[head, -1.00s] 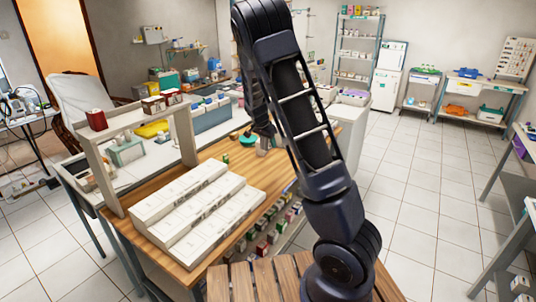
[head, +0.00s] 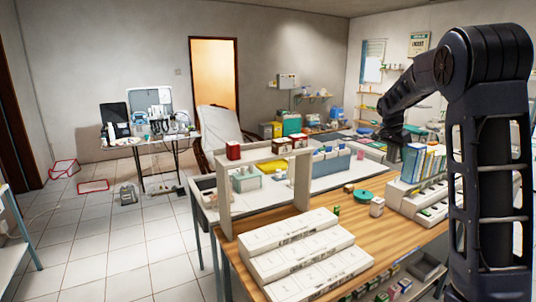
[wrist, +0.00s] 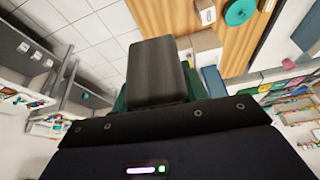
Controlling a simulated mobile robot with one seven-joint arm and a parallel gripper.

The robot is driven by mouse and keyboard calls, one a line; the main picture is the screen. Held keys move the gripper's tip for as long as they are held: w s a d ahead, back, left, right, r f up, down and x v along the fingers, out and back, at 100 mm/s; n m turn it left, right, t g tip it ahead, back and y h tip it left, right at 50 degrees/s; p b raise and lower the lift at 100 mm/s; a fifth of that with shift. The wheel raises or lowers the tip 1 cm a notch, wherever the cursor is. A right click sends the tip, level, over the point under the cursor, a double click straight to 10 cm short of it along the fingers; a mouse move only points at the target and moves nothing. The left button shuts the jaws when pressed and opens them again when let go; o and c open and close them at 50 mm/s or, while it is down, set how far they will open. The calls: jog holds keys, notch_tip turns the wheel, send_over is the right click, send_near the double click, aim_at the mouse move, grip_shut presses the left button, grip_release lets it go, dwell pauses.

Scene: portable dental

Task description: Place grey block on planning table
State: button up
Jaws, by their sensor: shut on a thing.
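My gripper (wrist: 155,98) is shut on a dark grey block (wrist: 157,68) in the wrist view. The block sticks out beyond the jaws, above the floor and a wooden table edge. In the head view my gripper (head: 391,134) is small and dark at the end of the arm, and the block cannot be made out there. A wood-topped table (head: 398,243) stands in front of me. I cannot tell which table is the planning table; a small folding table (head: 160,140) with equipment stands at the far left.
White stepped boxes (head: 300,255) and a raised shelf (head: 224,200) fill the wooden table's left part. A teal round dish (head: 364,196), a white cup (head: 377,207) and several books (head: 423,163) stand farther right. Tiled floor (head: 120,235) at left is mostly open.

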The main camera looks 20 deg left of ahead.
notch_tip(320, 180, up, 24)
jog(key=n+y, duration=0.7)
jog(key=n, duration=1.2)
send_over(255, 153)
jog(key=f, duration=1.7)
jog(key=d+f, duration=0.1)
jog(key=f, duration=0.7)
jog(key=shift+s+f, duration=0.3)
jog(key=shift+s, duration=0.1)
jog(key=shift+a+f, duration=0.1)
jog(key=o, duration=1)
